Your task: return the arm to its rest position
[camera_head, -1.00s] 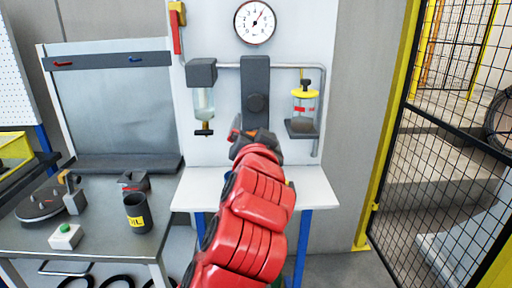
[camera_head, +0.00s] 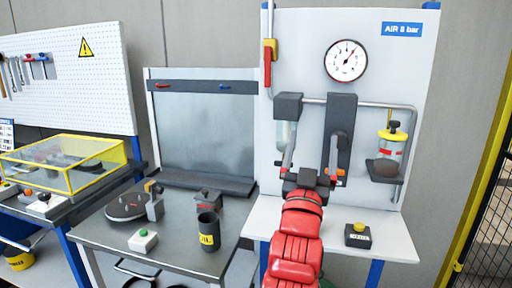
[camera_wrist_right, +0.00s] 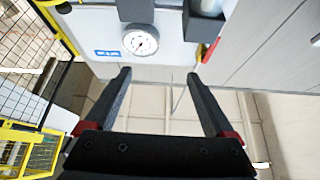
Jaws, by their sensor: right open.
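My right arm is red and reaches up from the bottom of the head view toward the air panel (camera_head: 360,68). My right gripper (camera_head: 314,160) is in front of the panel, with its two dark fingers apart and pointing up. In the right wrist view the same gripper (camera_wrist_right: 158,82) is open, with nothing between its fingers. That view shows the panel and its gauge upside down or tilted beyond the fingertips. My left gripper is not in view.
A round gauge (camera_head: 346,60), a yellow-topped bowl (camera_head: 391,146) and a dark vertical block (camera_head: 339,118) are on the panel. A black box with a yellow button (camera_head: 358,235) stands on the white shelf (camera_head: 395,240). The grey bench (camera_head: 175,235) holds a dark cup (camera_head: 208,232). A mesh fence (camera_head: 490,225) stands right.

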